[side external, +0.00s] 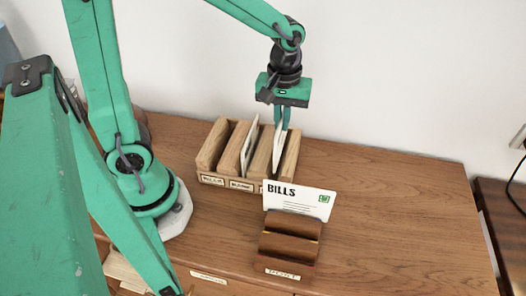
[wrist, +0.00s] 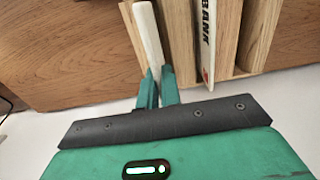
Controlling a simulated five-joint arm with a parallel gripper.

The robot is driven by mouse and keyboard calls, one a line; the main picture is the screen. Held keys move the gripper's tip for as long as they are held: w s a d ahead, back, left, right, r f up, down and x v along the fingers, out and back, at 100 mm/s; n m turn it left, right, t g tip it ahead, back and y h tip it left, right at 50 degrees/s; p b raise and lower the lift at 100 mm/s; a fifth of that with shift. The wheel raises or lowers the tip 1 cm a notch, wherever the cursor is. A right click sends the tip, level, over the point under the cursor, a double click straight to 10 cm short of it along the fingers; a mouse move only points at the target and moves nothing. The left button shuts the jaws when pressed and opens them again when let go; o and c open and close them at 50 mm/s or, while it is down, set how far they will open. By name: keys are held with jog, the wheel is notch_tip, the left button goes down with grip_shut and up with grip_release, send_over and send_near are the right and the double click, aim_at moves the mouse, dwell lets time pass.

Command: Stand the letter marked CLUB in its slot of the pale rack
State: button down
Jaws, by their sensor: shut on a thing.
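The pale rack (side external: 208,158) stands on the wooden top, its slots divided by upright boards. My gripper (side external: 282,128) is above its right slot, shut on a white letter (side external: 278,146). In the wrist view my gripper (wrist: 158,85) pinches this letter (wrist: 148,35) by its edge. The letter stands roughly upright between two boards of the rack (wrist: 180,35), its lower part inside the slot. Its face is turned away, so I cannot read its marking. Whether it touches the slot floor is hidden.
A letter marked BANK (wrist: 207,40) stands in the neighbouring slot; it also shows in the side view (side external: 250,145). A dark brown rack (side external: 289,240) in front holds a letter marked BILLS (side external: 312,201). The wooden top (side external: 400,190) is clear on the right.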

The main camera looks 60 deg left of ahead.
aim_at(281, 137)
jog(key=shift+f, duration=2.75)
dwell(0.6)
jog(key=c, duration=1.5)
grip_release()
jog(key=shift+r, duration=0.15)
jog(key=shift+r, duration=4.4)
jog(key=shift+r, duration=0.1)
